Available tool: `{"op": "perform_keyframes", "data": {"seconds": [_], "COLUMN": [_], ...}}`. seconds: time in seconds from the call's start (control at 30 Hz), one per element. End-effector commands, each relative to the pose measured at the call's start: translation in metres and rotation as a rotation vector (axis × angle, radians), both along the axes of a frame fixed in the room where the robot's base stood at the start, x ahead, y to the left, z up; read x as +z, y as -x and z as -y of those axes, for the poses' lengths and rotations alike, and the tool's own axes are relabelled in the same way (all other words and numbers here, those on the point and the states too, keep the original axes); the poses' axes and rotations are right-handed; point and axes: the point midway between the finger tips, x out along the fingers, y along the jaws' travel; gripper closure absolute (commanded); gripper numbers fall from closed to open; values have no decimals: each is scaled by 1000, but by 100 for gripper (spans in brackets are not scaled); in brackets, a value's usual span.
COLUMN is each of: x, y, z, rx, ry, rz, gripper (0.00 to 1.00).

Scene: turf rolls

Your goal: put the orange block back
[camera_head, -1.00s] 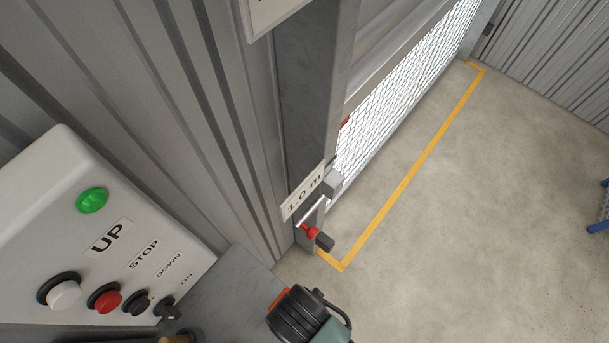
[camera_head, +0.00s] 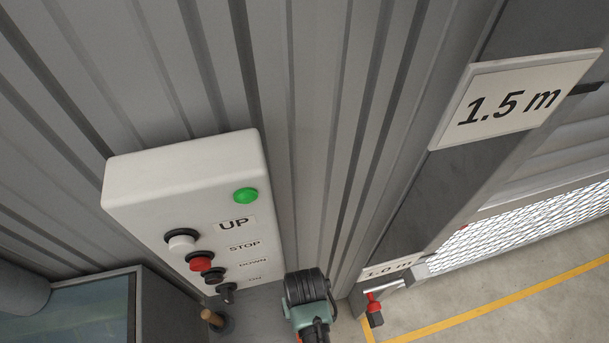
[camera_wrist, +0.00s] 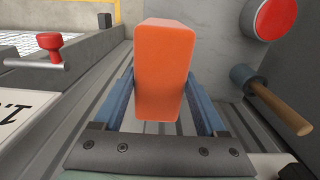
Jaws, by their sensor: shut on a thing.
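The orange block (camera_wrist: 162,75) fills the middle of the wrist view. My gripper (camera_wrist: 160,92) is shut on it, with one blue-grey finger on each side. The block sticks out beyond the fingers, and I see nothing bearing it from below. In the head view my wrist shows at the bottom middle, beside the control box; the block and the fingers are hidden there. I cannot tell where the block's own place is.
A white control box (camera_head: 190,170) with a lit green lamp, buttons and a key switch is on the ribbed wall. A red-knobbed lever (camera_head: 374,310) is by the gate post; its red knob (camera_wrist: 49,40) shows in the wrist view. A wooden handle (camera_wrist: 280,107) sticks out at right.

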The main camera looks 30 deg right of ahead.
Motion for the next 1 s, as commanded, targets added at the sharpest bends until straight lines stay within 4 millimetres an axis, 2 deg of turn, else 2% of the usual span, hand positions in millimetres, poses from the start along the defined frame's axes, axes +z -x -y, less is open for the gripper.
{"op": "perform_keyframes", "data": {"seconds": [0.17,0.73,0.77,0.87,0.9,1.0], "x": [-22,-35,-33,-33,-33,-33], "y": [0,-4,-4,-3,-3,-3], "z": [0,1,1,1,1,1], "rx": [0,0,0,0,0,0], "ry": [-1,0,0,0,0,0], "rz": [-3,0,0,0,0,0], "gripper": [100,100,21,3,0,0]}}
